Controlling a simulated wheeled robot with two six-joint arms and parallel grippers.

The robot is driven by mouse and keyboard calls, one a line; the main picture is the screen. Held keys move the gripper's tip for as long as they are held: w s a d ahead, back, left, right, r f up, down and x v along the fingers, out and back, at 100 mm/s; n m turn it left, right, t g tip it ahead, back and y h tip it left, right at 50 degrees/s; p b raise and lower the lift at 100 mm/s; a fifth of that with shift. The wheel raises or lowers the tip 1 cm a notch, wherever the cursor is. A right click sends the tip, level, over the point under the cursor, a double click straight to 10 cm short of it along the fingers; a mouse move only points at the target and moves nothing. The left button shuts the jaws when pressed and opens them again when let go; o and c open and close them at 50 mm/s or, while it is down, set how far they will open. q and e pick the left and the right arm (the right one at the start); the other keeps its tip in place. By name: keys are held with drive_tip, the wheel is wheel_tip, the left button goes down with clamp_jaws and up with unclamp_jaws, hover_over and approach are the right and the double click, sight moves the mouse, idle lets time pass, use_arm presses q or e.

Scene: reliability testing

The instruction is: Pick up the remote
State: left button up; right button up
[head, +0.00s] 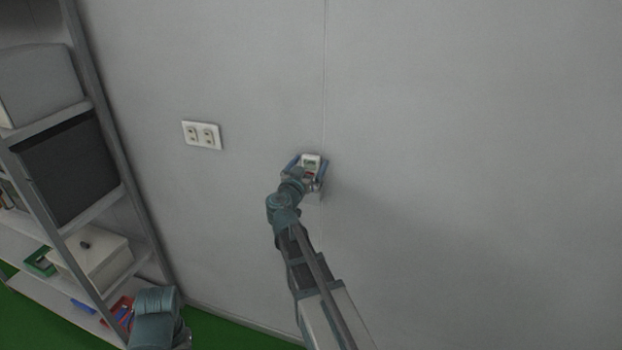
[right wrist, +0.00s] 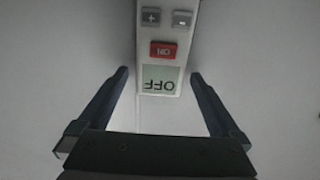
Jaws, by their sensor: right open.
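The remote (head: 311,160) is a small white device on the grey wall, partly hidden by my right gripper in the head view. In the right wrist view the remote (right wrist: 164,48) shows a red ON button, two grey buttons and a small display reading OFF, upside down. My right gripper (right wrist: 160,78) is open, with one dark finger on each side of the remote's display end. I see a gap between each finger and the remote. In the head view my right gripper (head: 308,163) is at the wall around the remote. My left gripper is not in view; part of my left arm shows at the bottom left.
A white wall outlet (head: 202,135) is left of the remote. A metal shelf (head: 108,150) with a dark box (head: 70,170), a white lidded box (head: 92,260) and smaller items stands at the left. The wall right of the remote is bare. The floor (head: 235,330) is green.

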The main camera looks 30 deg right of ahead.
clamp_jaws()
idle(0.4)
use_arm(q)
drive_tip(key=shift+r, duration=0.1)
use_arm(e)
drive_tip(key=shift+r, duration=0.1)
